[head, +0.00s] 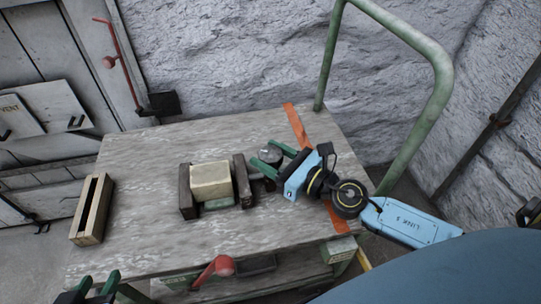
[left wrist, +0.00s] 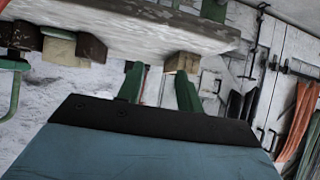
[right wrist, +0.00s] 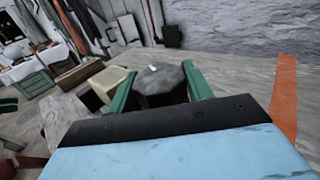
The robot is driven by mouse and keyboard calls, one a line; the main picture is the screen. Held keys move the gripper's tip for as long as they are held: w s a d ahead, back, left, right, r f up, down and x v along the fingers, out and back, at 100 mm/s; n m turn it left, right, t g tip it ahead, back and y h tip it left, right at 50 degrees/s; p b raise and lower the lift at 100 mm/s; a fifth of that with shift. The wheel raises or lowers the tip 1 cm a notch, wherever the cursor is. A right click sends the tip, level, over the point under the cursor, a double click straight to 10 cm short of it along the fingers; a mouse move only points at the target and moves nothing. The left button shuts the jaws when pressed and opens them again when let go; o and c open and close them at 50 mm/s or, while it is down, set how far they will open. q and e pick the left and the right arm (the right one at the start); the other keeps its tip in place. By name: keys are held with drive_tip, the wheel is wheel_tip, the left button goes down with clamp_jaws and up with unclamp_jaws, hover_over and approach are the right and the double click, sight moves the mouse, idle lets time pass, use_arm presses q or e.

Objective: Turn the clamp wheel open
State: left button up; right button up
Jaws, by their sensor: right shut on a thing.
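The clamp stands on the worn bench top, its two dark jaws (head: 186,192) on either side of a cream block (head: 211,181). The dark, faceted clamp wheel (head: 270,154) is at the clamp's right end; it also shows in the right wrist view (right wrist: 160,82). My right gripper (head: 268,157) has its green fingers on two opposite sides of the wheel and is shut on it. My left gripper (head: 92,284) is at the lower left, below the bench's front edge. Its fingers are apart with nothing between them in the left wrist view (left wrist: 158,76).
A slotted wooden box (head: 91,210) stands at the bench's left end. An orange strip (head: 296,125) crosses the right side. A green tube rail (head: 440,75) rises at the right. The front middle of the bench is clear.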

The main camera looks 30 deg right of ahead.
drive_tip(key=o, duration=0.9)
drive_tip(key=shift+o, duration=0.2)
